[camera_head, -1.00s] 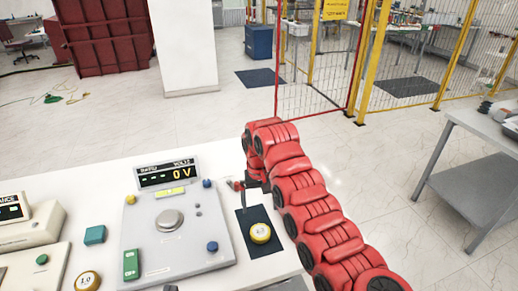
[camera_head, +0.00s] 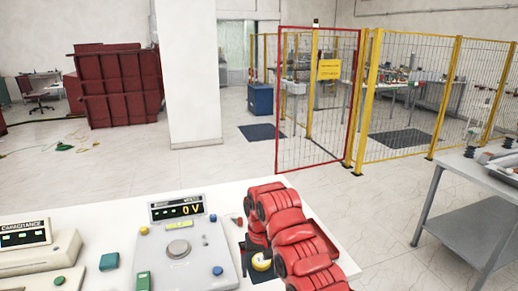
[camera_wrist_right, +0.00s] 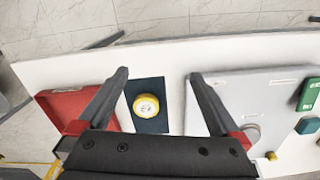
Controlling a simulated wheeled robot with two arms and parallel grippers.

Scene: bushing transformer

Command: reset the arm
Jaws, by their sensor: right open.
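My red right arm (camera_head: 295,240) reaches over the right end of the white table. Its gripper is mostly hidden behind the arm in the head view. In the right wrist view my right gripper (camera_wrist_right: 158,73) is open, with two dark fingers spread wide and nothing between them. A round yellow-and-white piece (camera_wrist_right: 147,106) lies below on a dark mat (camera_wrist_right: 152,87), apart from the fingers. The piece also shows beside the arm in the head view (camera_head: 262,262). My left gripper is not in view.
A grey control panel (camera_head: 185,250) with a display (camera_head: 177,208) reading 0 V stands left of the arm. A capacitance meter (camera_head: 25,232) stands farther left. A red object (camera_wrist_right: 75,103) lies near the mat. A grey side table (camera_head: 475,195) stands right, beyond open floor.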

